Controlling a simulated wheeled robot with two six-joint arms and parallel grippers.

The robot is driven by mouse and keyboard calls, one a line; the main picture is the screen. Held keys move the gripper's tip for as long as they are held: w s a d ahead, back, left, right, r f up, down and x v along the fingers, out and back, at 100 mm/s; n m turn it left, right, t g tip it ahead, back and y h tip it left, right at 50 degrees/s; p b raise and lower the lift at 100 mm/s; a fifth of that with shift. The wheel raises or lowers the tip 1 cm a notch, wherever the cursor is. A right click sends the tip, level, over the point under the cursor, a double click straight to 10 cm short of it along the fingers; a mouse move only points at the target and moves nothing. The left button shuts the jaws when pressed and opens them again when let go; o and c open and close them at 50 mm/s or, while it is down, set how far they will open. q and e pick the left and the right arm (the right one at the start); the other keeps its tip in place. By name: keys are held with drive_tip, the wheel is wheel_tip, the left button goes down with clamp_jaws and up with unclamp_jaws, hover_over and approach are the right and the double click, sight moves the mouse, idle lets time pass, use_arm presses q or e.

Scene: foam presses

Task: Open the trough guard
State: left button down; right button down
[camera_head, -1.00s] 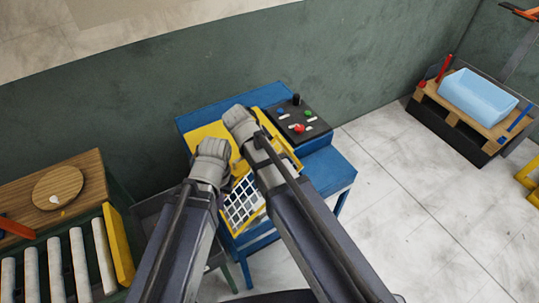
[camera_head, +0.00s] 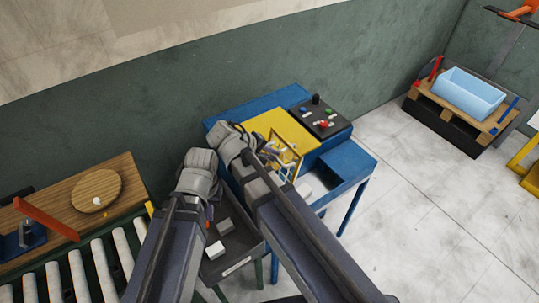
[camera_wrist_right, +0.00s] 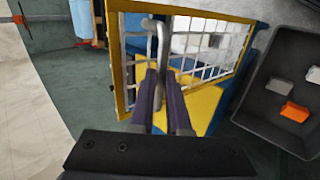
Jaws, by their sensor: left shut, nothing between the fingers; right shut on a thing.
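The trough guard (camera_head: 287,152) is a yellow frame with a pale wire mesh. In the head view it stands up steeply at the front of the blue press (camera_head: 262,100). In the right wrist view the guard (camera_wrist_right: 118,65) fills the upper middle, with a grey bar handle (camera_wrist_right: 160,32) on it. My right gripper (camera_wrist_right: 163,75) is shut on this handle; in the head view my arm partly hides it. My left gripper (camera_head: 209,203) is shut and empty, left of the press and apart from the guard; its fingers are mostly hidden.
A control box (camera_head: 321,118) with coloured buttons sits on the press. A grey tray (camera_head: 243,262) with several blocks is below my arms. A roller conveyor (camera_head: 78,277) and wooden table (camera_head: 60,205) stand at left. A light-blue bin (camera_head: 470,96) is at right.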

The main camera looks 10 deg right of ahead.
use_arm(q)
drive_tip(key=shift+a, duration=0.3)
use_arm(e)
drive_tip(key=shift+s+a, duration=0.1)
drive_tip(key=shift+a, duration=0.25)
drive_tip(key=c, duration=0.9)
unclamp_jaws()
use_arm(q)
drive_tip(key=shift+r, duration=0.1)
use_arm(e)
drive_tip(key=shift+d, duration=0.1)
